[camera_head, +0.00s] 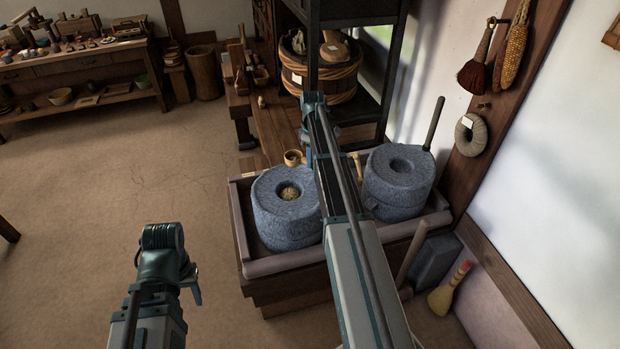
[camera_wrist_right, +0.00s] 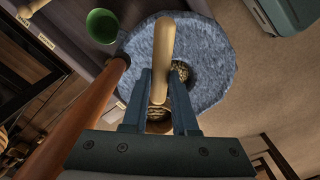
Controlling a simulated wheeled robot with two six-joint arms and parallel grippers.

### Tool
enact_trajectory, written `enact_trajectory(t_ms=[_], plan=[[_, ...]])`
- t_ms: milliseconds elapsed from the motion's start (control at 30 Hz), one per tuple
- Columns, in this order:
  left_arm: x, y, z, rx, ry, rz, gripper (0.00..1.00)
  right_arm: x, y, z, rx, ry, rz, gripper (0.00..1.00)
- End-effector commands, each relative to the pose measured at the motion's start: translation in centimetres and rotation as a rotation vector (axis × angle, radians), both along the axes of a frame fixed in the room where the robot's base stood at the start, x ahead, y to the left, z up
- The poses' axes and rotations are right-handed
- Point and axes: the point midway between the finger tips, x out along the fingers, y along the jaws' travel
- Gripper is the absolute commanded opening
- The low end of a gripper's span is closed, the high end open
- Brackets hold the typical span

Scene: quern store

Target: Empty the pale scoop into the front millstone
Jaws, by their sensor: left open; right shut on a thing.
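The pale scoop (camera_head: 293,157) has its small round bowl just behind the left, nearer millstone (camera_head: 286,215) in the head view. My right gripper (camera_head: 307,152) is shut on the scoop's handle, which shows between the fingers in the right wrist view (camera_wrist_right: 163,50). The scoop bowl is partly hidden there by the gripper. Grain (camera_head: 289,192) shows in the nearer millstone's eye. A second millstone (camera_head: 399,172) stands to the right, its eye showing no grain. My left gripper (camera_head: 192,288) is open and empty, left of the trough, away from the stones.
Both stones sit in a wooden trough (camera_head: 268,265). A dark upright handle (camera_head: 434,122) rises beside the right stone. A dark shelf frame with a wooden tub (camera_head: 322,82) stands behind. A green bowl (camera_wrist_right: 101,26) shows in the wrist view. Floor on the left is clear.

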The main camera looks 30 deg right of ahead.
Motion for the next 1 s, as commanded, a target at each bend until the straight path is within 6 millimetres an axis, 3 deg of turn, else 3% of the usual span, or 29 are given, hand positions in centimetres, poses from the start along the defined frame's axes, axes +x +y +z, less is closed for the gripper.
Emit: enact_trajectory(t_ms=[300,700,1000], plan=[[0.0,0.0,-2.6,0.0,0.0,0.0,0.5,0.0,0.0,-2.6,0.0,0.0,0.0,0.0],[0.0,0.0,-8.3,0.0,0.0,-0.001,0.5,0.0,0.0,-8.3,0.0,0.0,0.0,0.0],[0.0,0.0,-9.3,0.0,0.0,-0.001,0.5,0.0,0.0,-9.3,0.0,0.0,0.0,0.0]])
